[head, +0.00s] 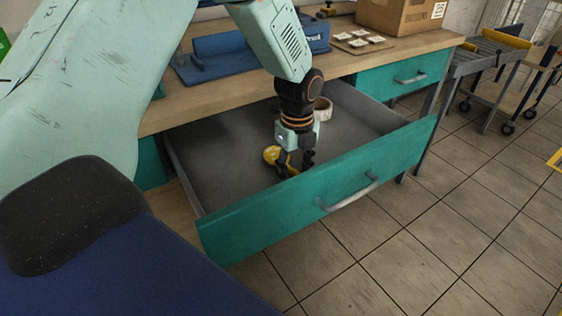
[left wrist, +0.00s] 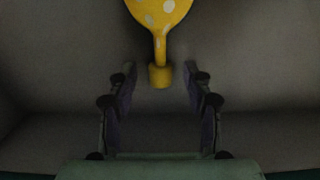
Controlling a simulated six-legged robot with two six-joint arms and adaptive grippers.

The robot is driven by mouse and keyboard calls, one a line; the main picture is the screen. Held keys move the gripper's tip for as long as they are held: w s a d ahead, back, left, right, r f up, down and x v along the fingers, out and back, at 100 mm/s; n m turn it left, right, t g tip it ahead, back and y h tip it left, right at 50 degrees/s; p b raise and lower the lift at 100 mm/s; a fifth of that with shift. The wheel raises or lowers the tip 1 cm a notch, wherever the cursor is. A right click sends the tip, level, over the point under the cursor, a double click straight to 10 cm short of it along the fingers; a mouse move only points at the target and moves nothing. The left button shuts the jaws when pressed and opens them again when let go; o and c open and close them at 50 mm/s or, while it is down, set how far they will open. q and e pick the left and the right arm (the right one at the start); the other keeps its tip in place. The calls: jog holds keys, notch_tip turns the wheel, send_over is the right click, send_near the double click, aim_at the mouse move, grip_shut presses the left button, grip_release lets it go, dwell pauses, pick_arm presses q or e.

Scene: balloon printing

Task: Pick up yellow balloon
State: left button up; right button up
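A yellow balloon (head: 271,154) lies on the grey bottom of the open teal drawer (head: 300,205). In the left wrist view the balloon (left wrist: 160,20) shows pale spots, and its narrow neck and wide mouth end point toward my gripper. My left gripper (head: 295,168) is down inside the drawer at the balloon and hides part of it in the head view. In the left wrist view its fingers (left wrist: 160,85) stand apart, one on each side of the balloon's mouth end, with a gap on both sides. My right gripper is not in view.
A roll of tape (head: 323,108) lies in the drawer behind my left gripper. The drawer's front panel and side walls surround the gripper. A wooden worktop (head: 400,48) with a blue tool (head: 222,55), small cards and a cardboard box (head: 398,14) is behind.

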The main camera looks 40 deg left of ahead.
pick_arm(q)
jog(key=c, duration=0.8)
jog(key=shift+o, duration=0.2)
